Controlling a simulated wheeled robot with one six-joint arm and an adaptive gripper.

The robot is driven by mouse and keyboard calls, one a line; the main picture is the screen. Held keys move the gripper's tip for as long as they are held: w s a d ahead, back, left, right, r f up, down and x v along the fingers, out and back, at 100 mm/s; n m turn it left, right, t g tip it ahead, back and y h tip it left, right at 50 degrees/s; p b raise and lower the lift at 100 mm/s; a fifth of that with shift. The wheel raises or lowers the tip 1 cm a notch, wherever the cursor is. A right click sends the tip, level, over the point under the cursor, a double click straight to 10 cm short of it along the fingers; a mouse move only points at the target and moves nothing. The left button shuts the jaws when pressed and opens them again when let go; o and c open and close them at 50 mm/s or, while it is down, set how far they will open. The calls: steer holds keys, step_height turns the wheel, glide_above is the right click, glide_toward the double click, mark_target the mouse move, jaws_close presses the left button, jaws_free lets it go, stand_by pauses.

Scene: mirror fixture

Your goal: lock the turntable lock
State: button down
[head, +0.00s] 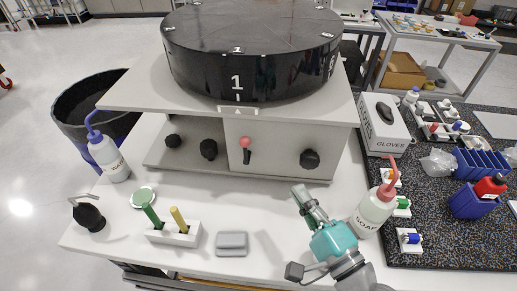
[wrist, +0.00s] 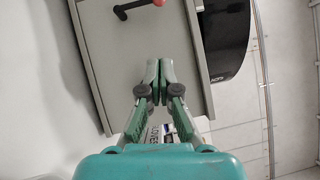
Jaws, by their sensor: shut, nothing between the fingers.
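The black round turntable (head: 252,50) sits on a grey fixture, with a white "1" facing front above a small marker on the fixture's edge. The turntable lock (head: 246,152) is a short black lever with a red ball on the front panel; the ball is at the top and the lever hangs roughly upright. In the wrist view the lock lever (wrist: 132,8) shows at the top edge, partly cut off. My gripper (head: 299,190) is in front of the fixture, right of and below the lever, apart from it. Its fingers (wrist: 153,70) are shut together and empty.
Black knobs (head: 209,149) sit left of the lever and another (head: 310,159) sits right. A soap bottle (head: 375,207) stands close right of my gripper. A glove box (head: 385,125) is at right.

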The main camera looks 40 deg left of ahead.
mark_target(246, 147)
steer(key=shift+a, duration=0.1)
steer(key=s+a+x, duration=0.1)
steer(key=s+x, duration=0.1)
steer(key=x, duration=1)
steer(key=shift+a+r, duration=0.25)
steer(key=shift+a, duration=0.05)
steer(key=shift+s+a+r, duration=0.1)
steer(key=shift+a+r, duration=0.05)
